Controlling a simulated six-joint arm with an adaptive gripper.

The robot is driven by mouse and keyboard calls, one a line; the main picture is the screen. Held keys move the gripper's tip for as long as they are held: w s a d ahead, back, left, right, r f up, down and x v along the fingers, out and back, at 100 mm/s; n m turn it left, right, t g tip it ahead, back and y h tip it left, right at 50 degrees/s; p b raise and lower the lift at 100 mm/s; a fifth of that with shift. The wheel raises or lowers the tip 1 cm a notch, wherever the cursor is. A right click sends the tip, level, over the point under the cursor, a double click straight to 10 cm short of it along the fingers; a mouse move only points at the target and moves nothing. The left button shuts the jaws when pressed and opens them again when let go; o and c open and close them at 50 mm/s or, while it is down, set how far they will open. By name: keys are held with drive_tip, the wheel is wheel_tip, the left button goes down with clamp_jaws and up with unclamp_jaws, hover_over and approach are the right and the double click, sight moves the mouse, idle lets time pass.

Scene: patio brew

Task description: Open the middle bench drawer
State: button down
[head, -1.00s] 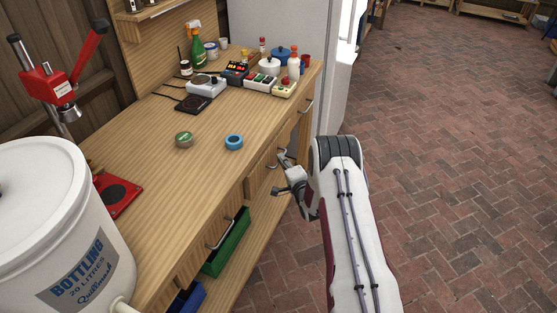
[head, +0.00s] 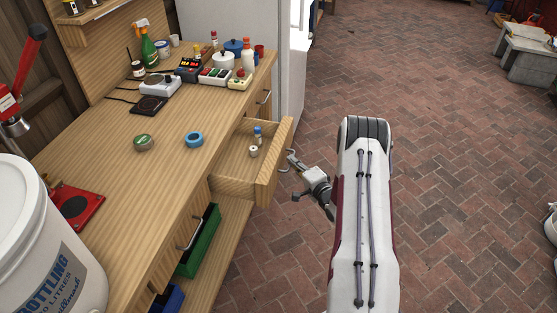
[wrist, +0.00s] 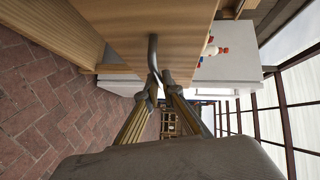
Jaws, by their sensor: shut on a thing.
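The middle bench drawer (head: 262,180) stands pulled well out from the wooden bench in the head view. A small bottle with a blue cap (head: 257,134) and a small white roll-like item (head: 253,152) lie inside it. My gripper (head: 291,163) is at the drawer's front. In the wrist view, my gripper's fingertips (wrist: 159,92) are shut on the curved metal drawer handle (wrist: 152,52). The drawer's wooden front fills the upper middle of that view.
The bench top (head: 120,185) holds a blue tape roll (head: 194,139), a round green-topped tin (head: 144,142) and a white bottling bucket (head: 45,250). A green bin (head: 200,241) sits below. The brick floor (head: 440,150) to the right is clear near my arm.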

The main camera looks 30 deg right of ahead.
drive_tip(key=s+d, duration=0.6)
drive_tip(key=shift+d, duration=0.1)
idle(0.3)
drive_tip(key=c, duration=2.2)
unclamp_jaws()
drive_tip(key=shift+s, duration=0.15)
drive_tip(key=shift+s+r, duration=0.3)
drive_tip(key=shift+s, duration=1.65)
drive_tip(key=shift+s+r, duration=0.3)
drive_tip(key=shift+s, duration=1.65)
drive_tip(key=shift+s+r, duration=0.3)
drive_tip(key=shift+s, duration=1.65)
